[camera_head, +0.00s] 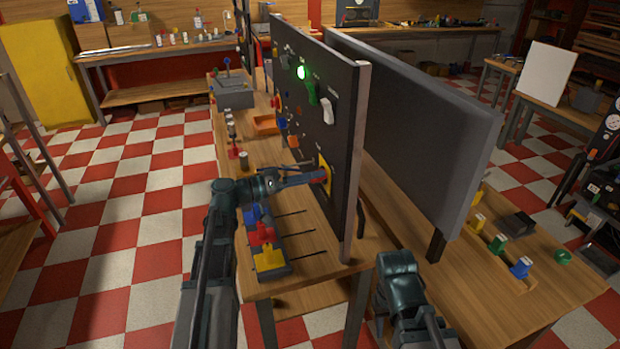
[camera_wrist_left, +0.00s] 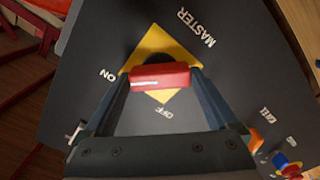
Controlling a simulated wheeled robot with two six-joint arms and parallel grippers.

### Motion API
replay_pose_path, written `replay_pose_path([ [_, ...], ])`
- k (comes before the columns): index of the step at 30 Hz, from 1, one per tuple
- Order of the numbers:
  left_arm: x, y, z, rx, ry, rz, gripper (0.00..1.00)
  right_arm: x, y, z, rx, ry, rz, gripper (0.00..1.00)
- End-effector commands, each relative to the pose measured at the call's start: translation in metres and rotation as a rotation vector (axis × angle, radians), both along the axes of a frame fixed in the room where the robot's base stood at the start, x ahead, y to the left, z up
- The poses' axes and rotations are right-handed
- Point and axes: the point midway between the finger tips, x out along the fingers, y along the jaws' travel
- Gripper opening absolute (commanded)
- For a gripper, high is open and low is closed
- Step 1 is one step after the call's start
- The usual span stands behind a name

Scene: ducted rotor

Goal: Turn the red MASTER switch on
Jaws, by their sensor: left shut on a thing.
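The red MASTER switch handle (camera_wrist_left: 160,76) sits on a yellow diamond plate (camera_wrist_left: 172,53) on the dark panel (camera_wrist_left: 105,35). In the left wrist view, ON is printed to its left and OFF below right. The handle lies roughly level across that view; I cannot tell for certain which mark it is set to. My left gripper (camera_wrist_left: 160,80) has a finger at each end of the handle and is shut on it. In the head view, my left gripper (camera_head: 318,175) reaches the yellow plate (camera_head: 325,168) low on the panel (camera_head: 330,100). Only links of my right arm show.
A lit green lamp (camera_head: 301,72), a green switch (camera_head: 312,93) and a white switch (camera_head: 328,112) are higher on the panel. A block with blue, red and yellow levers (camera_head: 268,258) stands below my left arm. A second grey panel (camera_head: 420,125) stands to the right.

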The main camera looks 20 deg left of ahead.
Motion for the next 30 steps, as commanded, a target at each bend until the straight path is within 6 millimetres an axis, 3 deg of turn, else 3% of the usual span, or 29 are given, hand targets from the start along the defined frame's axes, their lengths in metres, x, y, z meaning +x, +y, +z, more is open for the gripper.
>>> replay_pose_path([
  [8,-0.001,0.0,-0.001,0.007,-0.001,-0.002,0.37,0.0,0.0,0.0,0.0,0.0,0.0,0.4],
  [9,-0.001,0.0,-0.001,0.007,-0.001,-0.002,1.0,0.0,0.0,0.0,0.0,0.0,0.0,0.4],
  [20,-0.004,0.007,0.0,0.003,0.0,0.002,1.0,0.0,0.0,0.0,0.0,0.0,0.0,0.4],
  [30,-0.042,0.063,-0.001,0.003,0.0,0.004,1.0,0.0,0.0,0.0,0.0,0.0,0.0,0.4],
])
